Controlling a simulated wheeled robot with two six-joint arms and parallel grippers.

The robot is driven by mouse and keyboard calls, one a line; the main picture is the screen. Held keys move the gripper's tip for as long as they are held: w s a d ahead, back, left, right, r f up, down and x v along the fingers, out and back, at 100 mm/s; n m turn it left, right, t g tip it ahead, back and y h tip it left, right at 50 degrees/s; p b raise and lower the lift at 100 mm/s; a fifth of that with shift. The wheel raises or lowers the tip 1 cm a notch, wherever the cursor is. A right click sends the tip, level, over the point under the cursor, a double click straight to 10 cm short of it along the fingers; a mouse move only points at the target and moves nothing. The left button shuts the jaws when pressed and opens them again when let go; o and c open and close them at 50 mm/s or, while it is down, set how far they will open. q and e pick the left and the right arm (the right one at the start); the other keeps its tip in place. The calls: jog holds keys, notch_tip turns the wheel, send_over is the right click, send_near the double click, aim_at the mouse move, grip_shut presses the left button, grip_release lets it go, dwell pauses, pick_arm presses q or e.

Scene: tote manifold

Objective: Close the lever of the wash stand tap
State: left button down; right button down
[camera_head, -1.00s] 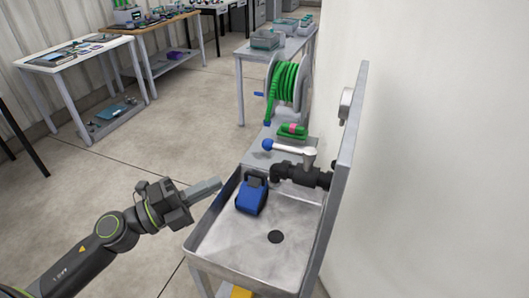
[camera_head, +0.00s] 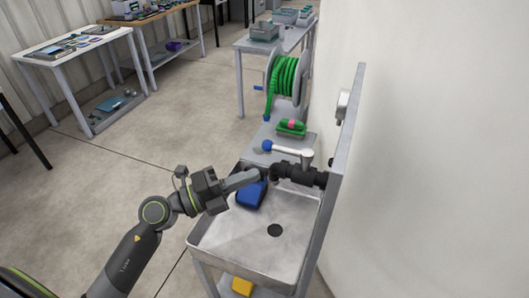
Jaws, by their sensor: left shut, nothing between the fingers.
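The wash stand (camera_head: 288,243) has a shallow metal basin with a dark drain hole and a tall back panel at its right. The black tap (camera_head: 300,175) reaches out from the panel over the basin. Its white lever (camera_head: 289,149) ends in a blue knob (camera_head: 267,146) and points left, roughly level. My left gripper (camera_head: 259,173) is shut and empty. Its fingertips are over the basin's far left part, just below the knob and near the tap's spout; I cannot tell whether they touch. My right gripper is not in view.
A blue object (camera_head: 250,196) lies in the basin, partly hidden by my left gripper. A green hose reel (camera_head: 285,83) and a green and pink brush (camera_head: 291,127) are behind the tap. A yellow object (camera_head: 242,286) is below the basin. Open floor lies left.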

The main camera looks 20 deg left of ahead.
aim_at(287, 152)
pick_arm(q)
jog(key=w, duration=0.1)
jog(key=w+d+p, duration=0.1)
jog(key=w, duration=0.1)
jog(key=w+d+r, duration=0.1)
jog(key=shift+w+d+p, duration=0.1)
jog(key=shift+w+p, duration=0.25)
jog(key=shift+w, duration=0.5)
